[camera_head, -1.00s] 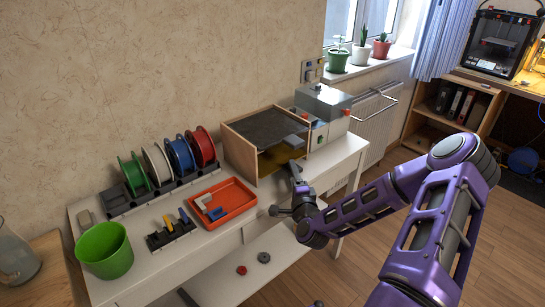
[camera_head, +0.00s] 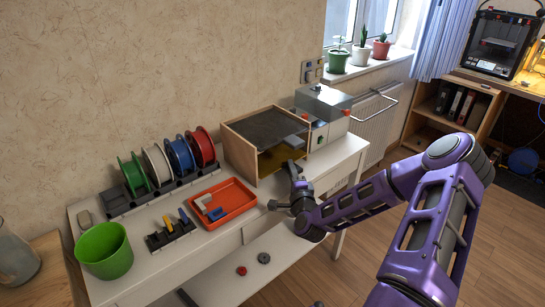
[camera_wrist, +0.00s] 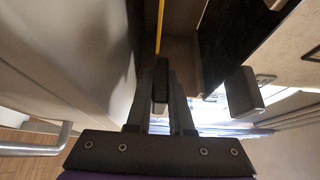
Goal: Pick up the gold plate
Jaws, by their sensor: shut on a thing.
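The gold plate (camera_head: 271,162) lies low inside an open-fronted wooden box on the white table. In the wrist view it shows edge-on as a thin yellow strip (camera_wrist: 160,28), running away from the fingertips. My gripper (camera_head: 292,167) is at the right part of the box's open front. In the wrist view my gripper (camera_wrist: 160,88) has its fingers closed on a small grey grip at the near edge of the plate. The fingers hide part of this grip. I cannot tell whether the plate is clear of the box floor.
The wooden box (camera_head: 239,154) has a dark upper plate (camera_head: 268,128) with its own grey grip (camera_wrist: 243,92) close right of my fingers. A grey machine (camera_head: 323,105) stands right of the box. An orange tray (camera_head: 232,208) and spool rack (camera_head: 160,191) are left.

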